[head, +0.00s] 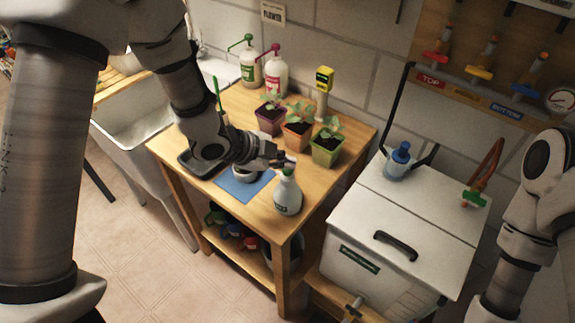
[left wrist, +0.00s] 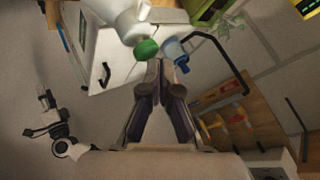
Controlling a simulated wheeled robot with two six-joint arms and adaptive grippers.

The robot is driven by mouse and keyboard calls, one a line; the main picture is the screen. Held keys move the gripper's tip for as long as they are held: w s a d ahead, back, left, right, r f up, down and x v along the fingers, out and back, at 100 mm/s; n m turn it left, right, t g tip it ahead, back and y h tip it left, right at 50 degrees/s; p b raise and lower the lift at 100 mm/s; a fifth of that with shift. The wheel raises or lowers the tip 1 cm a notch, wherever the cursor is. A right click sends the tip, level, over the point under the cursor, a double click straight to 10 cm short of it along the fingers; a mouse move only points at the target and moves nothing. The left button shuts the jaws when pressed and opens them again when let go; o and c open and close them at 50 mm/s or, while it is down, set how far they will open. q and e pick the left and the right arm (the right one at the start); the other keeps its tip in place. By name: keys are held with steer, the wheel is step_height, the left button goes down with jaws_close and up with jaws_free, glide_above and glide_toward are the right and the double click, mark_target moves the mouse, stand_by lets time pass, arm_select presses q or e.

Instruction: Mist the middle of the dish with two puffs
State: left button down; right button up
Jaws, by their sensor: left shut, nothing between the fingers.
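A white spray bottle (head: 288,194) stands at the front right of the wooden table. In the left wrist view a white bottle (left wrist: 118,16) with a green part (left wrist: 147,49) shows just beyond my fingertips. My left gripper (head: 288,162) is shut and empty, close to the top of the spray bottle; its fingers (left wrist: 154,70) meet in the wrist view. A pale round dish (head: 243,176) sits on a blue mat (head: 235,190), partly hidden by my left gripper. My right arm shows at the right edge of the head view; its gripper state is unclear.
Three potted seedlings (head: 327,149) stand behind my left gripper, near a yellow-topped meter (head: 323,80) and two pump bottles (head: 276,73). A white lidded box (head: 430,210) with a blue-capped bottle (head: 398,161) stands right of the table. A sink (head: 130,125) is at left.

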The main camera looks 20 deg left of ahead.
mark_target(285, 171)
arm_select(q)
step_height(285, 171, up, 6)
steer(key=p, duration=0.5)
steer(key=shift+r+p, duration=0.1)
steer(key=shift+p, duration=0.2)
stand_by(0.4)
